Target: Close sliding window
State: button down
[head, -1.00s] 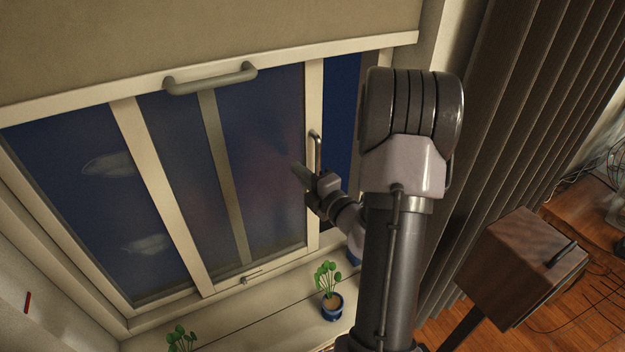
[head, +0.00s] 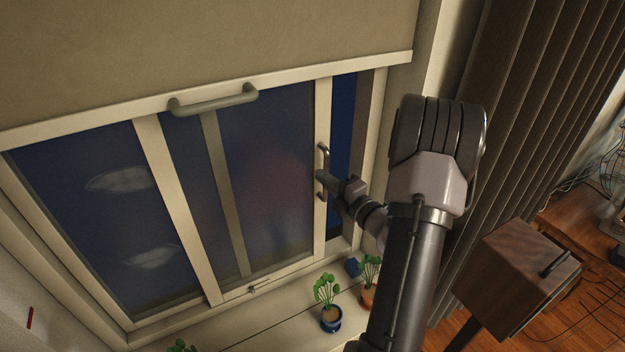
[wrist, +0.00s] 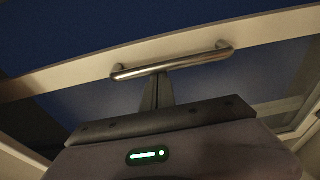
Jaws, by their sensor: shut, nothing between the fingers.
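The sliding window sash has a cream frame (head: 172,190) and dark glass. Its right upright carries a metal bar handle (head: 323,155), which crosses the wrist view as a silver bar (wrist: 172,63). A narrow open gap (head: 343,125) shows between this upright and the right side of the window frame (head: 372,130). My gripper (head: 322,180) is at the handle, its tips overlapping the bar in the head view. In the wrist view the gripper (wrist: 157,78) is shut, with its tips against or just behind the bar's middle; exact contact is unclear.
A blind with a grey handle (head: 213,100) hangs above the window. Potted plants (head: 329,315) stand on the sill (head: 270,325) below. A dark curtain (head: 540,100) and a wooden box (head: 518,277) are on the right, beside and behind my arm.

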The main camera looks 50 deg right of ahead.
jog(key=s+d+p, duration=0.1)
jog(key=s+d, duration=0.2)
jog(key=d, duration=0.8)
jog(key=shift+s+d+p, duration=0.2)
jog(key=shift+s+p, duration=0.1)
jog(key=shift+s, duration=0.05)
jog(key=shift+r, duration=0.1)
